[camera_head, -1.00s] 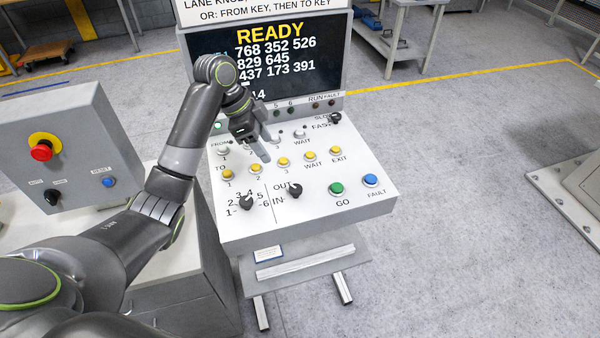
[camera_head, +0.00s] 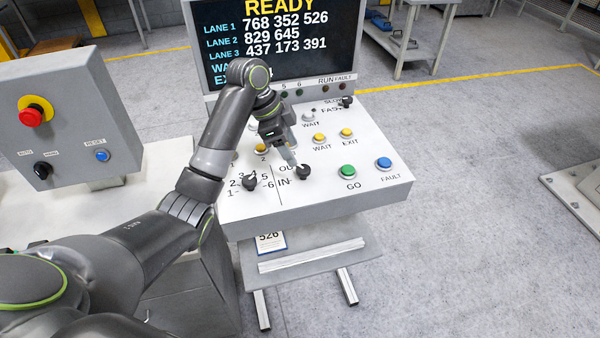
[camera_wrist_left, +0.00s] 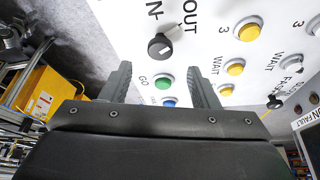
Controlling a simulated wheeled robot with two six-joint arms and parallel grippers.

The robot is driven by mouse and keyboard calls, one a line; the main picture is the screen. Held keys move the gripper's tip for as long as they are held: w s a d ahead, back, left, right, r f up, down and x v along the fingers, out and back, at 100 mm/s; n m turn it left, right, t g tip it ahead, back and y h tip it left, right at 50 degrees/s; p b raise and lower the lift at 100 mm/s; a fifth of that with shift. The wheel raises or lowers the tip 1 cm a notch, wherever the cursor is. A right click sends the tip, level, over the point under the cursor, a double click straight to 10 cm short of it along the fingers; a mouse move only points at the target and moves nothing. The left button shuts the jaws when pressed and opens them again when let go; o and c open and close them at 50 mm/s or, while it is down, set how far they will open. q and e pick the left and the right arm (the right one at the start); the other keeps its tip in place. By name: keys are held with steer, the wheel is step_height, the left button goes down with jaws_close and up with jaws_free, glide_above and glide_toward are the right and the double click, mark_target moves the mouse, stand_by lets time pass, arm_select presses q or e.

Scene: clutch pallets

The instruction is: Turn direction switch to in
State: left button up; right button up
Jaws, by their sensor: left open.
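The direction switch (camera_head: 303,172) is a black knob on the sloped white console, right of the printed OUT and IN labels. In the left wrist view the black knob (camera_wrist_left: 160,46) shows just beyond the fingertips, between their lines, with a small white mark on it. I cannot tell which label the knob points to. My left gripper (camera_head: 290,158) is open, above and slightly to the left of the knob. In the left wrist view its two fingers (camera_wrist_left: 158,70) are spread with nothing between them. The gripper partly covers the OUT label in the head view. My right gripper is not in view.
A numbered lane knob (camera_head: 250,182) sits left of the switch. A green GO button (camera_head: 347,172) and a blue FAULT button (camera_head: 384,164) are to its right. Yellow buttons, such as EXIT (camera_head: 346,133), lie behind. A grey box with a red stop button (camera_head: 32,115) stands left.

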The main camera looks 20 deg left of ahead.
mark_target(303, 169)
arm_select(q)
steer(key=p+x, duration=0.1)
steer(key=x, duration=0.4)
steer(key=shift+w+d+f, duration=0.1)
steer(key=shift+d+f, duration=0.05)
steer(key=shift+f, duration=0.1)
steer(key=shift+d+f, duration=0.15)
steer(key=shift+f, duration=0.35)
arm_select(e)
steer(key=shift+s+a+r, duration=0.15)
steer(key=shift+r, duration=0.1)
